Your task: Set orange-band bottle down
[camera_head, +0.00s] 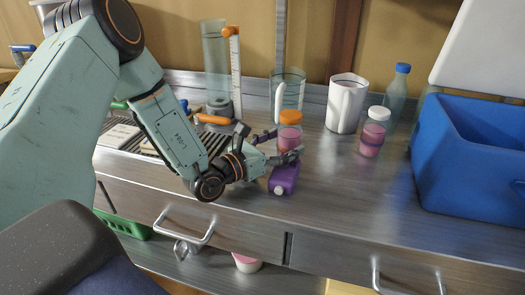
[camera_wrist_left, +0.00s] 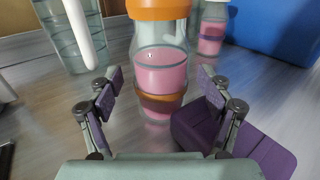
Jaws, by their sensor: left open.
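The orange-band bottle (camera_head: 290,134) is clear, with an orange lid and pink contents. It stands upright on the metal counter (camera_head: 330,205). In the left wrist view the bottle (camera_wrist_left: 160,75) shows its orange-brown band low on the body. My left gripper (camera_head: 283,147) is open, with its fingers to either side of the bottle; the wrist view shows gaps between both fingers (camera_wrist_left: 163,90) and the bottle. My right gripper is not in view.
A purple carton (camera_head: 284,180) lies close by the gripper, near the counter's front. Behind stand a clear beaker (camera_head: 289,88), a white pitcher (camera_head: 345,103), a purple-band bottle (camera_head: 373,133) and a teal bottle (camera_head: 397,90). A blue bin (camera_head: 470,150) is at right.

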